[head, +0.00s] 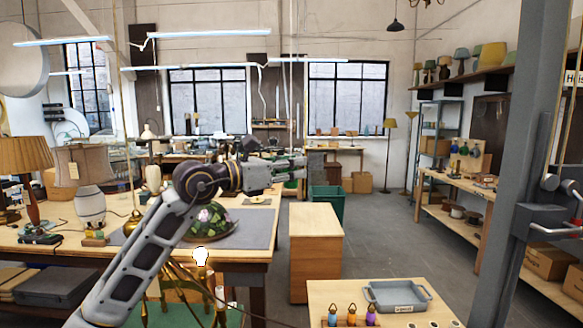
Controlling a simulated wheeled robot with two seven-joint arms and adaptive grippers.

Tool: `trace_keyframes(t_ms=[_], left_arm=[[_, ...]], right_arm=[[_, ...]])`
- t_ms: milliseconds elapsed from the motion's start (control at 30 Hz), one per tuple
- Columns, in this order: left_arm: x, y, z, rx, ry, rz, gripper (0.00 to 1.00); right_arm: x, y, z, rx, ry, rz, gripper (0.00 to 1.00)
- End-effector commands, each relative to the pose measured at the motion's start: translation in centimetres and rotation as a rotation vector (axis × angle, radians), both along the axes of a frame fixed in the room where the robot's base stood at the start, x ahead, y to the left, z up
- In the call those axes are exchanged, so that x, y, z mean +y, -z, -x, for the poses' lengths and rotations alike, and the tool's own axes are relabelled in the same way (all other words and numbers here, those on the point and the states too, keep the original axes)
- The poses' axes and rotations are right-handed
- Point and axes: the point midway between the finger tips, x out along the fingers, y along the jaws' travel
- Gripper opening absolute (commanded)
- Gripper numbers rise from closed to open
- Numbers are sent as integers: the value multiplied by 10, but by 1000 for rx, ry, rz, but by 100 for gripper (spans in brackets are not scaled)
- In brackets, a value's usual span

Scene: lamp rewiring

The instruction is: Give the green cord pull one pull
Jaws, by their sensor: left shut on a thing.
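My left gripper (292,168) reaches in from the left and is held out level over the gap between the workbench and the wooden cabinet. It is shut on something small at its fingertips. A bit of green (291,184) shows just under the fingers and looks like the green cord pull, mostly hidden by them. Thin cords hang from above near the fingertips. My right gripper is not in view. The stained-glass lampshade (210,222) sits on the workbench mat, partly behind my left arm. A white bulb (201,257) shows in front of the bench.
A wooden cabinet (316,250) and a green bin (328,203) stand beyond the gripper. A low table at front holds a grey tray (397,296) and a rack with blue, orange and purple pieces (351,316). A grey post rises at right. The middle floor is clear.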

Motion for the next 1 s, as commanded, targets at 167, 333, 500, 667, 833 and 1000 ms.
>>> trace_keyframes(t_ms=[167, 333, 500, 667, 833, 1000], left_arm=[[0, 6, 0, 1, 0, -2, 5], [0, 10, 0, 2, 0, -1, 5], [0, 15, 0, 2, 0, -1, 5], [0, 13, 0, 2, 0, -1, 5], [0, 9, 0, 2, 0, -1, 5], [0, 4, 0, 3, 0, -2, 4]], right_arm=[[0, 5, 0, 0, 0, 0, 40], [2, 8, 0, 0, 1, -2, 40], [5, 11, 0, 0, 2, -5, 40], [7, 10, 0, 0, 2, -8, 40], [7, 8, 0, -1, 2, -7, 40], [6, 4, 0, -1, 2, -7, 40]])
